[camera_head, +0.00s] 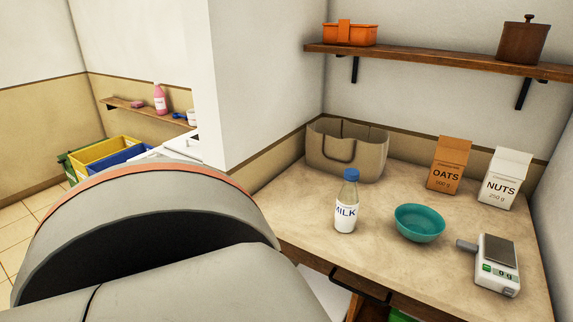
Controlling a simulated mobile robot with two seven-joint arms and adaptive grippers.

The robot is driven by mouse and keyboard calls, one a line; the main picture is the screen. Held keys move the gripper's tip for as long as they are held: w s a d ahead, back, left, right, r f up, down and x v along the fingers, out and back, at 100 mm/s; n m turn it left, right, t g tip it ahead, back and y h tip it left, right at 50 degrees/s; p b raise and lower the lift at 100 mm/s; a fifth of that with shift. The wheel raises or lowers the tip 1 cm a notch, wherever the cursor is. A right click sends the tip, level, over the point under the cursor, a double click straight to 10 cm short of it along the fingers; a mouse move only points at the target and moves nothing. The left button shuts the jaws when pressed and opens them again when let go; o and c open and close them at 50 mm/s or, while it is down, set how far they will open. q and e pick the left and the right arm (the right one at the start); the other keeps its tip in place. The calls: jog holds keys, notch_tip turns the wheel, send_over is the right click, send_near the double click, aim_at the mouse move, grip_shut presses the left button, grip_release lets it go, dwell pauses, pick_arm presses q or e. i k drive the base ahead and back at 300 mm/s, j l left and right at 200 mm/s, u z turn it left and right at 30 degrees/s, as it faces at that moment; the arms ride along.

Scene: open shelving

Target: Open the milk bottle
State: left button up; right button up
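The milk bottle (346,208) stands upright on the counter, left of a teal bowl. It is clear with white milk inside, a MILK label and a blue cap (351,174) on top. A large grey rounded part of my own body fills the lower left of the view. No gripper fingers show in this view, and nothing touches the bottle.
On the counter (290,220) are a teal bowl (419,223), a kitchen scale (496,264), an oats box (448,165), a nuts box (504,178) and a beige bag (346,150). A wall shelf (440,62) hangs above. A drawer handle (360,287) juts from the front.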

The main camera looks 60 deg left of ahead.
aim_at(349, 199)
jog(key=u, duration=1.6)
